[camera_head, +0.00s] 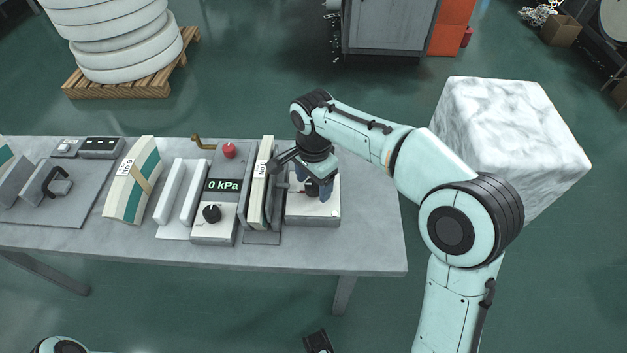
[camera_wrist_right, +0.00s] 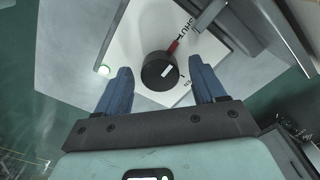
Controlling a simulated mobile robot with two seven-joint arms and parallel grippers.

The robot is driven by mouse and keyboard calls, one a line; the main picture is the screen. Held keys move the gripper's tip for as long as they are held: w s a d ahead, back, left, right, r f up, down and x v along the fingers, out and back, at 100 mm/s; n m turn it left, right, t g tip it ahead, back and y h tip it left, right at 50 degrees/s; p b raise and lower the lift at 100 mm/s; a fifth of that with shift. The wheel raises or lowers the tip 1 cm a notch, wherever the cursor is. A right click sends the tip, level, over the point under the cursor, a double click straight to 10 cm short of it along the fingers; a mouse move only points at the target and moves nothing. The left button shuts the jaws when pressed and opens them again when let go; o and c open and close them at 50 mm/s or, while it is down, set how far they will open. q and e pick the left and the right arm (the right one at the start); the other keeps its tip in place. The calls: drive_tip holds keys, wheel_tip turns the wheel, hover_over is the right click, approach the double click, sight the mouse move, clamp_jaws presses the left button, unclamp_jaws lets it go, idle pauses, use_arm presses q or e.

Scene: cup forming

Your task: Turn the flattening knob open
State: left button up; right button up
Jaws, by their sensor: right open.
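The flattening knob (camera_wrist_right: 159,71) is a round black knob on a white panel, with a white mark on its face. A red strip (camera_wrist_right: 173,47) shows beside it, near the printed word SHUT. In the head view the knob (camera_head: 312,188) sits on the white-topped box (camera_head: 313,210) at the right end of the table, partly hidden by my right gripper. My right gripper (camera_head: 310,190) points down over it. In the wrist view its blue fingers (camera_wrist_right: 160,88) are apart, one on each side of the knob; contact cannot be told.
Left of the box stand an upright press-like block (camera_head: 262,185) and a unit (camera_head: 214,210) reading 0 kPa, with its own black knob and a red button (camera_head: 229,150). The table's (camera_head: 365,245) right end is clear. A marble block (camera_head: 500,130) stands beyond it.

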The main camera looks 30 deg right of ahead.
drive_tip(key=c, duration=1.1)
drive_tip(key=shift+o, duration=0.2)
